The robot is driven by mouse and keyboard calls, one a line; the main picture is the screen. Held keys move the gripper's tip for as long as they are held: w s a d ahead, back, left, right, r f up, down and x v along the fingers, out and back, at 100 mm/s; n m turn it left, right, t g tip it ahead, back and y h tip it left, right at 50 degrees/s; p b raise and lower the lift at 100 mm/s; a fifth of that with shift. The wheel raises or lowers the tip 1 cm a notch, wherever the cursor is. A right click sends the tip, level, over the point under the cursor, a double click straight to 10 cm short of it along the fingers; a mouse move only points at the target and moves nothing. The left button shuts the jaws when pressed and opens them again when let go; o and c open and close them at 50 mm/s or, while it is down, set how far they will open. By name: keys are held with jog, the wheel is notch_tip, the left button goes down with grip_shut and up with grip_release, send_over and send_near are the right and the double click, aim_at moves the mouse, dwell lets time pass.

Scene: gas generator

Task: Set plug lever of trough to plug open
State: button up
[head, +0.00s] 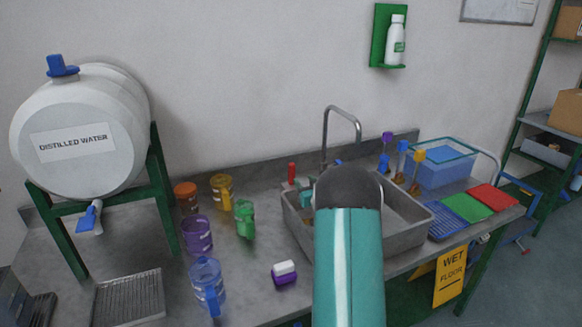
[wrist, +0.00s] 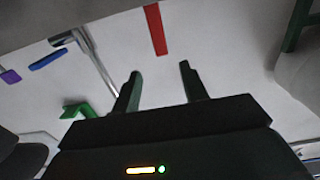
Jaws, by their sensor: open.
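The trough (head: 425,238) is a grey metal sink set in the counter, with its near left part hidden behind my arm. A red upright lever (head: 291,172) stands at its back left, left of the tap; it seems to be the plug lever. In the wrist view, which looks upside down, the red lever (wrist: 156,28) lies ahead of my gripper (wrist: 159,68), roughly in line with the gap between the fingers. My gripper is open and empty, apart from the lever. In the head view my arm hides the gripper.
The tap (head: 341,125) rises behind the trough, with a blue handle (wrist: 48,59) near it. Coloured mugs, including a green one (head: 244,218), stand on the counter to the left. The distilled water barrel (head: 80,165) is farther left. Coloured tubes (head: 402,158) stand to the right.

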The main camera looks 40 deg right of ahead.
aim_at(290, 164)
jog(key=x, duration=1.3)
jog(key=shift+w+r, duration=0.1)
jog(key=shift+w, duration=0.2)
grip_shut()
